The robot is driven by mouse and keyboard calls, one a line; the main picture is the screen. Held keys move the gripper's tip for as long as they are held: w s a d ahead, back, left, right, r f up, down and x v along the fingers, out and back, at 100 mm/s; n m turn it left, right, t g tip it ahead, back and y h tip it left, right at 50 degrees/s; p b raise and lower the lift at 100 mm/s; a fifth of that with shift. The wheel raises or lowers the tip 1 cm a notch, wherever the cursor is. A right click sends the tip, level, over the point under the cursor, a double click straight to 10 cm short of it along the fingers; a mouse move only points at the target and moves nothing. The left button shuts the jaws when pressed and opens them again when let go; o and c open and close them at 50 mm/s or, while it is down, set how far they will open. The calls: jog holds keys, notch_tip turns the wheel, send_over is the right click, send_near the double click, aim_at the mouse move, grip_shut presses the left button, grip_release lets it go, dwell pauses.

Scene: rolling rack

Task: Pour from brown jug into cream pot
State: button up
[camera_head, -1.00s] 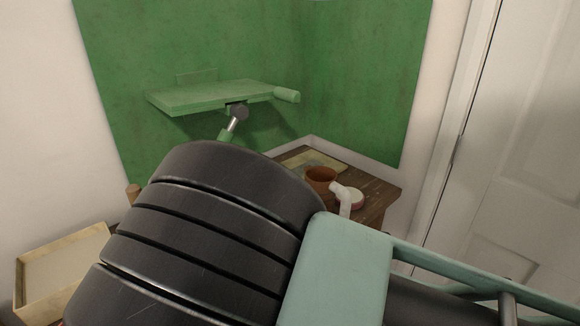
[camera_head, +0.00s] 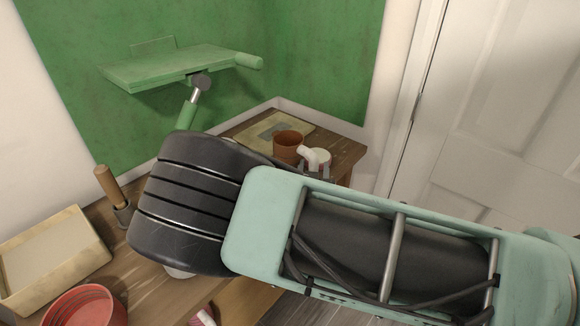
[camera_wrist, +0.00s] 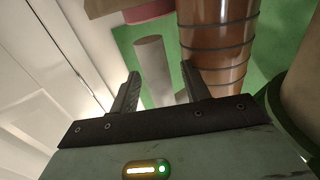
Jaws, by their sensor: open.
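The brown jug (camera_head: 287,146) stands upright on the far right end of the wooden bench, its body ringed in the wrist view (camera_wrist: 222,45). Its pale handle (camera_head: 309,156) points toward my gripper. In the wrist view, the handle (camera_wrist: 152,62) shows between my two fingers, with space on both sides. My gripper (camera_wrist: 160,72) is open and holds nothing; in the head view my arm mostly hides it.
A cream tray (camera_head: 93,262) and a red ribbed bowl (camera_head: 85,308) are at the left. A wooden-handled tool (camera_head: 106,184) stands in a dark holder. A flat board (camera_head: 243,135) lies behind the jug. A green shelf (camera_head: 170,68) juts from the wall above. A white door is right.

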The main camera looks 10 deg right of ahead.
aim_at(315, 153)
jog(key=shift+c, duration=0.4)
grip_shut()
jog(key=shift+r, duration=0.1)
jog(key=shift+r+b, duration=0.8)
jog(key=shift+r, duration=4.15)
jog(key=c, duration=0.5)
grip_release()
grip_shut()
